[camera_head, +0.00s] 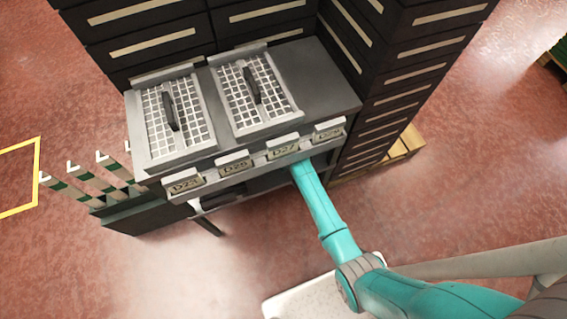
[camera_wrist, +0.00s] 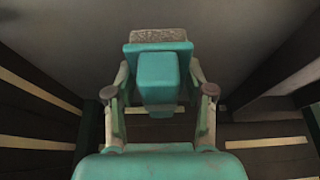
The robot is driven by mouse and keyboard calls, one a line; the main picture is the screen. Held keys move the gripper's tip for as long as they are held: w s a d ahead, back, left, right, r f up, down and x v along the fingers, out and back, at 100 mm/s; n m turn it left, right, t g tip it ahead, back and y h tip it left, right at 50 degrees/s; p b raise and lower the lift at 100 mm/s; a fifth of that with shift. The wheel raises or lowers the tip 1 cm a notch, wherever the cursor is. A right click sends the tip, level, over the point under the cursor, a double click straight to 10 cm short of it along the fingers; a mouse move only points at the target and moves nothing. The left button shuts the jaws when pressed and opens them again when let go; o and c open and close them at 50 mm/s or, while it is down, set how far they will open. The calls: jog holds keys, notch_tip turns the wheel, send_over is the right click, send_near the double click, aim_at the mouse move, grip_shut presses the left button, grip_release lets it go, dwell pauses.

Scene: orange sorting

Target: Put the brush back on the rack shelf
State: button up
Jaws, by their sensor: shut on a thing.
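In the wrist view my gripper (camera_wrist: 159,72) is shut on a teal block with a speckled grey strip at its far end, which looks like the brush (camera_wrist: 157,62). The fingers press it from both sides. In the head view the rack (camera_head: 325,82) has a grey top and a front rail with several label plates. My teal forearm (camera_head: 318,200) reaches under this rail at the right. My gripper and the brush are hidden there. A dark lower space of the rack (camera_head: 225,197) shows below the rail.
Two wire-mesh trays with black handles (camera_head: 178,118) (camera_head: 255,82) lie on the rack top. Dark drawer cabinets (camera_head: 385,85) stand behind and right. Striped posts (camera_head: 75,182) stand at the left. A wooden pallet (camera_head: 405,145) lies at the right. The front floor is open.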

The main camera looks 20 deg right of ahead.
jog(key=shift+w+f, duration=0.15)
jog(key=shift+f, duration=1.6)
jog(key=shift+f, duration=0.1)
jog(key=o, duration=1.1)
jog(key=shift+r, duration=0.35)
jog(key=shift+v, duration=1.1)
jog(key=s, duration=1.2)
jog(key=shift+s+r, duration=0.15)
